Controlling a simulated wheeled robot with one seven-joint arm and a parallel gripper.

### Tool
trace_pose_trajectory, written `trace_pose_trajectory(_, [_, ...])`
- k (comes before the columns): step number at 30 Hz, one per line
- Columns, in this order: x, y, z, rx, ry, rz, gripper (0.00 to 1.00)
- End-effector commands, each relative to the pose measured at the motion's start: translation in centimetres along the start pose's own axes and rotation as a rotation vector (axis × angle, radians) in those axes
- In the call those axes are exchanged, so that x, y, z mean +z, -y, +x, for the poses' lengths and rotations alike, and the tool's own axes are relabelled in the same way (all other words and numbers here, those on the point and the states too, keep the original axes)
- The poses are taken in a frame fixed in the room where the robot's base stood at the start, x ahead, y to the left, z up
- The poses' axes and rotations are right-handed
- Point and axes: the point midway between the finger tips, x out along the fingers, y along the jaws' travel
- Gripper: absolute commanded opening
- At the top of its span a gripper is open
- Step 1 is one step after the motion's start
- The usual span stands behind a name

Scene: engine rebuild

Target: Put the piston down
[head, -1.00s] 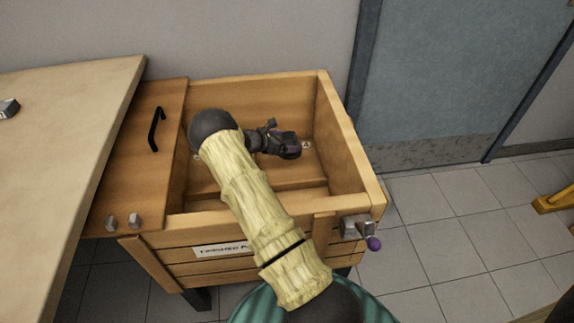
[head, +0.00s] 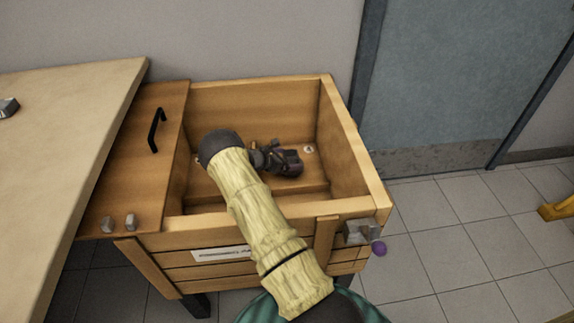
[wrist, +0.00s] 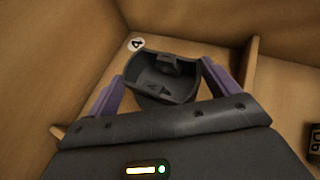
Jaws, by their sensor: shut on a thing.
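The piston (wrist: 163,80) is a dark grey, hollow cup-like part. In the wrist view it sits between the two purple fingers of my gripper (wrist: 162,88), which is shut on it. In the head view my gripper (head: 285,163) is down inside the wooden crate (head: 345,150), and the piston cannot be told apart from it there. A round white label with a 4 (wrist: 136,43) shows on the wood just beyond the piston. Whether the piston touches the crate floor cannot be told.
Crate walls and low dividers (wrist: 250,62) stand close around my gripper. A dark block with markings (wrist: 314,140) shows at the wrist view's right edge. The crate's lid with a black handle (head: 156,130) is on the left, beside a table (head: 60,150).

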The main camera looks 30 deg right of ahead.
Motion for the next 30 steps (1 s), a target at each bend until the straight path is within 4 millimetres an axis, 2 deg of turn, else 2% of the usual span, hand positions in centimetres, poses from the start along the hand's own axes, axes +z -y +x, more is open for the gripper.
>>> trace_pose_trajectory(1, [-0.9, 0.0, 0.6, -0.001, 0.001, -0.001, 0.51])
trace_pose_trajectory(4, [-2.1, 0.0, 1.2, -0.001, 0.001, 0.0, 0.51])
trace_pose_trajectory(12, [-2.4, 0.0, 1.3, 0.0, 0.0, 0.001, 0.51])
trace_pose_trajectory(13, [-2.5, 0.0, 1.3, -0.001, -0.002, 0.0, 0.89])
trace_pose_trajectory(15, [-2.5, 0.1, 1.3, -0.001, -0.002, -0.001, 1.0])
trace_pose_trajectory(23, [-2.4, 0.0, 1.1, 0.0, -0.001, -0.001, 1.0])
trace_pose_trajectory(26, [-2.4, 0.0, 0.5, 0.0, -0.001, -0.001, 1.0])
trace_pose_trajectory(30, [-2.2, 0.0, -1.5, 0.001, 0.0, -0.003, 1.0])
